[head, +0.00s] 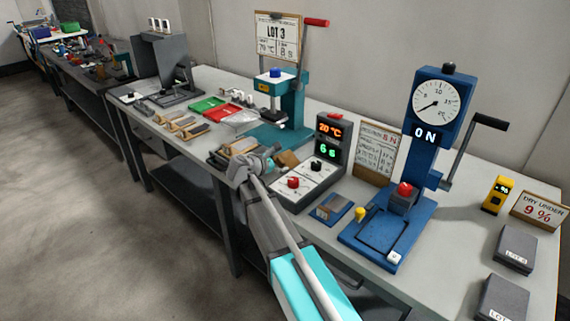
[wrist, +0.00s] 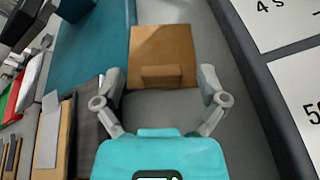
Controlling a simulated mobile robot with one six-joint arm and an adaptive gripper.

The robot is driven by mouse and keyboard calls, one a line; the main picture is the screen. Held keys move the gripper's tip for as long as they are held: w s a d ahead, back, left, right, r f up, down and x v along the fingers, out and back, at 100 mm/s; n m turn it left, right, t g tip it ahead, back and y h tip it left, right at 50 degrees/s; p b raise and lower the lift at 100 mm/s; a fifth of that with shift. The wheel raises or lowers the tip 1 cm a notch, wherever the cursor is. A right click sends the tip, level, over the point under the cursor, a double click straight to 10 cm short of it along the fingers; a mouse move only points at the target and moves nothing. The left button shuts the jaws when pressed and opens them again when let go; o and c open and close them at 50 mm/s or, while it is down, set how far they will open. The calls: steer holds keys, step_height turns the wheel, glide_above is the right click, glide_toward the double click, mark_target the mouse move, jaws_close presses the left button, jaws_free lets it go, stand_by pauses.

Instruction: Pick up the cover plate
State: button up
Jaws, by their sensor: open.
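A flat brown plate with a small raised block, which looks like the cover plate (wrist: 163,45), lies just ahead of my gripper (wrist: 162,78) in the wrist view. My gripper is open, with one finger on each side of the raised block and nothing held. I cannot tell whether the fingers touch the plate. In the head view the plate (head: 288,159) shows as a small brown patch beside my gripper (head: 262,162), between the teal press and the control box.
The teal press (head: 279,132) stands behind the plate, and the control box (head: 307,180) stands close on the right. Several wood-and-grey pieces (head: 236,146) lie to the left. A blue gauge press (head: 388,235) stands farther right on the bench.

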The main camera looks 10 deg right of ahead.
steer(key=shift+w+d+f, duration=0.25)
steer(key=shift+w+d, duration=0.1)
steer(key=shift+d, duration=0.1)
steer(key=c, duration=1.3)
steer(key=shift+o, duration=0.2)
steer(key=shift+r, duration=0.2)
steer(key=shift+r+p, duration=1)
steer(key=shift+p, duration=0.05)
steer(key=s+a+r+p, duration=0.3)
steer(key=s+r+p, duration=0.7)
steer(key=s, duration=0.3)
steer(key=shift+s+a+r+p, duration=0.15)
steer(key=shift+s+r+p, duration=0.2)
steer(key=shift+p, duration=0.05)
